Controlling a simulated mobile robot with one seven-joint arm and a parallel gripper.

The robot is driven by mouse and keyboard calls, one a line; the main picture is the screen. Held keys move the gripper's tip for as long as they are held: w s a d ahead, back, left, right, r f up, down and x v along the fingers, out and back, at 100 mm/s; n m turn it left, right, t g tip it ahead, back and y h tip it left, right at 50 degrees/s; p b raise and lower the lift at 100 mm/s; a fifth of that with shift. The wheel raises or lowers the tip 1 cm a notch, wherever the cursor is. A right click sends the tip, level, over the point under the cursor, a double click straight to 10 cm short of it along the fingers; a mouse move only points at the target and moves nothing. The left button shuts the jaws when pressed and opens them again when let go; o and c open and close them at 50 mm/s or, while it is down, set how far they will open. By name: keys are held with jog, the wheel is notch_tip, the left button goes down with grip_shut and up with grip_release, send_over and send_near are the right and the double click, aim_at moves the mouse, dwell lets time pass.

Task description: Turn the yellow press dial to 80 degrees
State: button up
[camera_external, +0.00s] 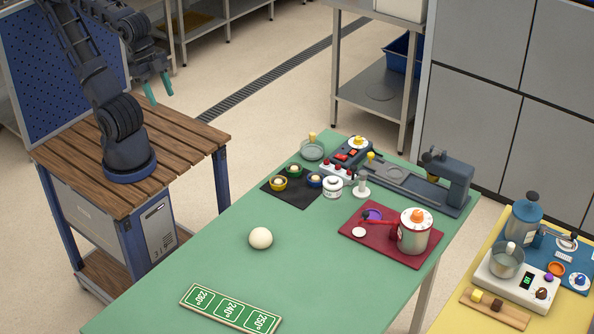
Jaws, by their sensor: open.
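The press is a dark grey machine (412,190) at the far end of the green table. Its control box (338,160) carries red and orange buttons. A yellow dial (358,141) on a round white face sits at the back of this box; its pointer angle and any degree marks are too small to read. A second small yellow knob (371,155) stands close by. My gripper (158,88) hangs in the air above the wooden cart at upper left, with its two teal fingertips apart. It is empty and far from the press.
A black mat (274,199) with small coloured bowls lies before the press. A red tray (357,242) holds a lidded can (413,238). A pale ball (260,238) and green temperature sign (231,308) lie nearer. A yellow table (450,315) stands right. The green table's middle is mostly clear.

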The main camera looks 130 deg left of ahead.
jog(key=w+a+r+n+g, duration=0.1)
jog(key=w+a+n, duration=0.2)
jog(key=w+a, duration=0.65)
jog(key=w+a+r+n+g, duration=0.1)
jog(key=w+a+r+n, duration=0.15)
jog(key=w+a, duration=0.7)
jog(key=n+g, duration=0.3)
jog(key=n, duration=0.5)
send_over(358, 138)
notch_tip(358, 138, down, 27)
notch_tip(358, 138, down, 10)
jog(key=shift+a, duration=0.1)
jog(key=c, duration=1)
jog(key=shift+o, duration=0.2)
